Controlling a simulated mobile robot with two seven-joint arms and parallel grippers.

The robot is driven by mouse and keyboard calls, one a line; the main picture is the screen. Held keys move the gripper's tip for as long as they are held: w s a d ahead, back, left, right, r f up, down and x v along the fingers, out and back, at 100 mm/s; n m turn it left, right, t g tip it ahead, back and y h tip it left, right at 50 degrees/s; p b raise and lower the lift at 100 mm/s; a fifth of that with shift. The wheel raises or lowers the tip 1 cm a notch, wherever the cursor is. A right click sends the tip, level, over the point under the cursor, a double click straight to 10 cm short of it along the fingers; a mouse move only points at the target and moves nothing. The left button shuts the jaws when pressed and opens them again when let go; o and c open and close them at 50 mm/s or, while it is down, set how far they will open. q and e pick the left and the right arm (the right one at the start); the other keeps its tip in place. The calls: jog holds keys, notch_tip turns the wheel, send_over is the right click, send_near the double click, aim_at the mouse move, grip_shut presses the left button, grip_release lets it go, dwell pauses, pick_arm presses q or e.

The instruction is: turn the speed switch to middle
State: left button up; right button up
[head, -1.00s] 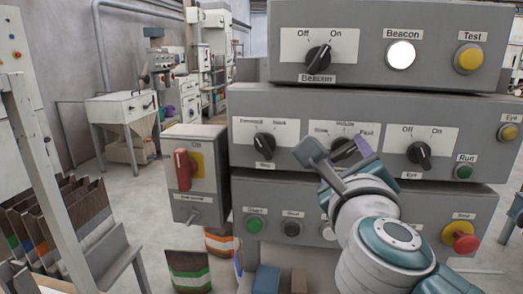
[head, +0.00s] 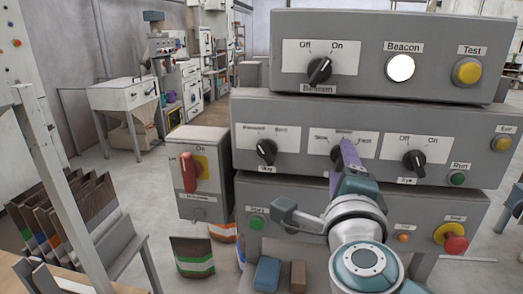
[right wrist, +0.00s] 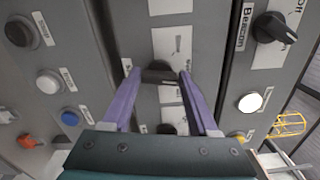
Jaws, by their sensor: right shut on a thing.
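The speed switch (head: 336,154) is a black knob in the middle of the middle panel row, on a white label marked from slow to fast. My right gripper (right wrist: 159,74) has its purple fingers on either side of the knob, and it is shut on it. In the head view the right gripper (head: 345,158) comes from below and covers much of the knob and label. The knob also shows between the fingertips in the right wrist view (right wrist: 158,71). I cannot tell where its pointer stands. My left gripper is not in view.
Similar black knobs sit left (head: 266,151) and right (head: 414,161) of the switch. The beacon knob (head: 319,71) is above. A red stop button (head: 455,243) and a green button (head: 257,222) are on the lower panel. A red-handled switch box (head: 190,172) stands left.

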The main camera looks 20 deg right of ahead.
jog(key=shift+n+p, duration=0.35)
jog(key=shift+n, duration=0.65)
jog(key=o, duration=1.4)
jog(key=v, duration=1)
jog(key=shift+b, duration=0.4)
